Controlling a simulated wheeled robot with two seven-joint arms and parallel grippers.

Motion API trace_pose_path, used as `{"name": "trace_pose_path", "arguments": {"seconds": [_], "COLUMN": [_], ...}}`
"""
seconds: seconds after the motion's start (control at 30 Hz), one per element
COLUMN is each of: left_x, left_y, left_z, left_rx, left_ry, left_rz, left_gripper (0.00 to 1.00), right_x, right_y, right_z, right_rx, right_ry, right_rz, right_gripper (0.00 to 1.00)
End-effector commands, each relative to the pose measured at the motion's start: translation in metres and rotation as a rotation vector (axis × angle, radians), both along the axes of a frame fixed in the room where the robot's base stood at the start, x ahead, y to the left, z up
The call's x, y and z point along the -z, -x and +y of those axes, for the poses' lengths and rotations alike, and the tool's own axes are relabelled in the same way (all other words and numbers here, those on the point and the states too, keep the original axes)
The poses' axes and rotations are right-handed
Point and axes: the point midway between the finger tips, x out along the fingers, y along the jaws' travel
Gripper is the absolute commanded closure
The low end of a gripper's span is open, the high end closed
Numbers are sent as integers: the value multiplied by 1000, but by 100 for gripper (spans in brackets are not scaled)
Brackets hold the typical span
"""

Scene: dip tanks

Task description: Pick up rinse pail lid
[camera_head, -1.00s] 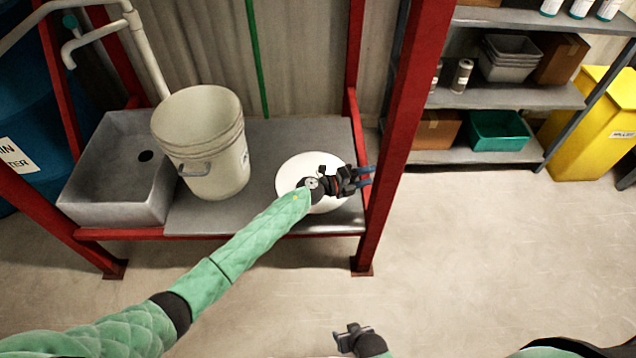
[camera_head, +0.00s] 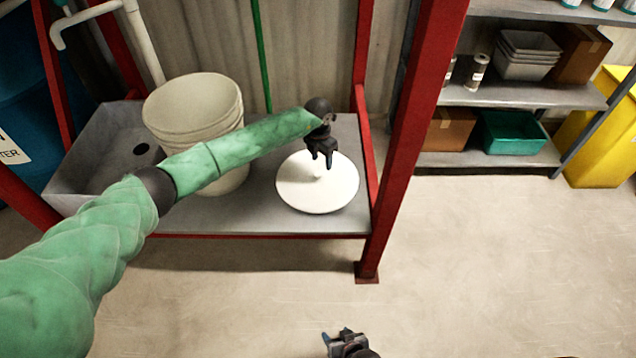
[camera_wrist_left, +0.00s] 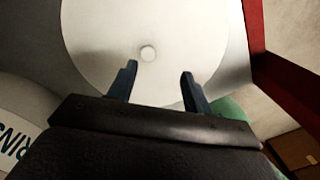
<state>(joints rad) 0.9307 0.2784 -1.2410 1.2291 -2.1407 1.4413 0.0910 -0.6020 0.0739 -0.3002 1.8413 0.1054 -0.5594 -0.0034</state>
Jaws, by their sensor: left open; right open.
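The rinse pail lid (camera_head: 333,192) is a white round disc with a small central knob. It lies flat on the grey bench shelf, right of the white pail (camera_head: 190,110). My left gripper (camera_head: 324,165) points down above the lid, close to its knob. In the left wrist view the lid (camera_wrist_left: 185,30) fills the upper middle, with the knob (camera_wrist_left: 148,53) ahead of and between the fingertips. My left gripper (camera_wrist_left: 158,75) is open and empty there. My right gripper (camera_head: 345,338) is low at the bottom of the head view, open, away from the bench.
A grey sink (camera_head: 85,160) stands left of the pail. A red post (camera_head: 412,140) rises just right of the lid. My left arm crosses in front of the pail. A shelf unit (camera_head: 530,95) and a yellow bin (camera_head: 600,145) stand at the right. The floor is clear.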

Motion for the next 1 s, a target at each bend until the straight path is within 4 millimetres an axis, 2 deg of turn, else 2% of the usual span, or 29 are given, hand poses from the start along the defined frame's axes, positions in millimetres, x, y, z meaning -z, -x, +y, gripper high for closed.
{"name": "trace_pose_path", "arguments": {"seconds": [0.07, 0.17, 0.57, 0.83, 1.0], "left_x": [-1, 1, 32, 68, 75], "left_y": [-6, -8, -7, -6, -7], "left_z": [9, 13, 13, 14, 14], "left_rx": [3, 4, 3, 3, 4], "left_ry": [-43, -61, -59, -58, -57], "left_rz": [-11, -14, -13, -11, -13], "left_gripper": [50, 50, 50, 50, 50], "right_x": [2, 1, -1, -3, -3], "right_y": [0, 0, 0, -1, -1], "right_z": [1, 1, 1, 2, 2], "right_rx": [1, 1, 1, 0, 1], "right_ry": [-4, -5, -4, -5, -5], "right_rz": [-5, -7, -6, -6, -7], "right_gripper": [45, 45, 45, 45, 45]}}
